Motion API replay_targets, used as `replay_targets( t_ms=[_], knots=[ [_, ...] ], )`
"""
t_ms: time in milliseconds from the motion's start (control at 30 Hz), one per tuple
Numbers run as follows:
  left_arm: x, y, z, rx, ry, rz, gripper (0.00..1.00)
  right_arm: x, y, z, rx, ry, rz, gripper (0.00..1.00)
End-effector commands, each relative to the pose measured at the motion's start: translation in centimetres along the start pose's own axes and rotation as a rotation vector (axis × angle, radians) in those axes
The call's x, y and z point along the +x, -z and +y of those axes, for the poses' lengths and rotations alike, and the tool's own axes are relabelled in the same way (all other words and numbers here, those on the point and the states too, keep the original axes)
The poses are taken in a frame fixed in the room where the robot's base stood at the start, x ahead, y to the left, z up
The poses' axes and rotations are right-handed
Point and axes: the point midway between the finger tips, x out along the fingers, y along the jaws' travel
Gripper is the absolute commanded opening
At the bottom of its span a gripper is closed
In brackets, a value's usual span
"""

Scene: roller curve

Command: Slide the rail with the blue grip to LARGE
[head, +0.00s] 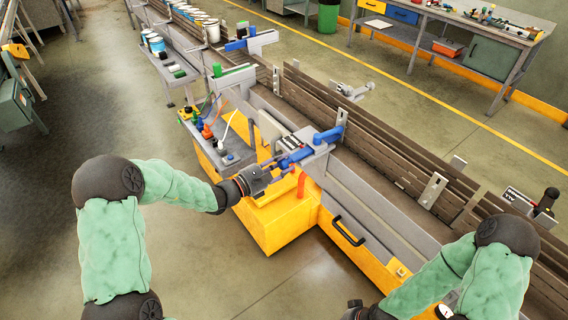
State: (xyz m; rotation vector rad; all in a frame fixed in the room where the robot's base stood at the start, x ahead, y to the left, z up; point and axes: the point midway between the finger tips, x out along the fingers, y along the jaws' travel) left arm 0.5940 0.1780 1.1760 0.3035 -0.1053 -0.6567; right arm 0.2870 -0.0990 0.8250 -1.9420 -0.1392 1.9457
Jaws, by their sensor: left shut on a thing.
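The blue grip (297,157) shows as a blue bar beside the grey housing on the yellow machine, at the near side of the conveyor. A blue piece (328,135) sits further along the same line, above the conveyor. My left gripper (283,172) reaches in from the left and is shut on the blue grip; its fingers partly hide the contact. A small scale plate with dark marks (289,142) lies just behind the grip; I cannot read LARGE on it. My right gripper (368,311) is at the bottom edge, mostly cut off, and its fingers cannot be made out.
The conveyor with brown side boards (390,160) runs diagonally across the view. A control box (217,142) with coloured buttons stands left of the grip. An orange-red handle (301,184) sits close to my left gripper. A workbench (470,35) stands at the back right.

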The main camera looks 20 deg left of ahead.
Motion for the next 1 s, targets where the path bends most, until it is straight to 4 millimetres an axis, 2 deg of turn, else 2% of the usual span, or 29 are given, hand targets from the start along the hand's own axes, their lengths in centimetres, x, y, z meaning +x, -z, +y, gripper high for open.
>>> replay_targets(
  t_ms=[167,433,467,500,533,867,1000],
  knots=[
    [-2.3,0.3,-0.1,-0.003,-0.001,0.005,0.0,0.2,0.0,0.1,0.0,0.0,0.0,0.0],
    [-2.4,0.3,-0.2,-0.004,0.002,0.006,0.0,0.1,0.0,0.1,0.0,0.0,0.0,0.0],
    [-2.4,0.3,-0.2,-0.004,0.002,0.006,0.41,0.1,0.0,0.1,0.0,0.0,0.0,0.0],
    [-2.4,0.3,-0.2,-0.005,0.002,0.006,0.52,0.1,0.0,0.1,0.0,0.0,0.0,0.0],
    [-2.4,0.3,-0.2,-0.005,0.002,0.006,0.59,0.1,0.0,0.1,0.0,0.0,0.0,0.0],
    [-2.4,0.1,-0.1,-0.002,0.001,0.003,0.59,0.1,0.0,0.1,0.0,0.0,0.0,0.0],
    [-3.3,0.2,0.0,-0.001,-0.001,0.004,0.59,0.1,0.0,0.1,0.0,0.0,0.0,0.0]
  ],
)
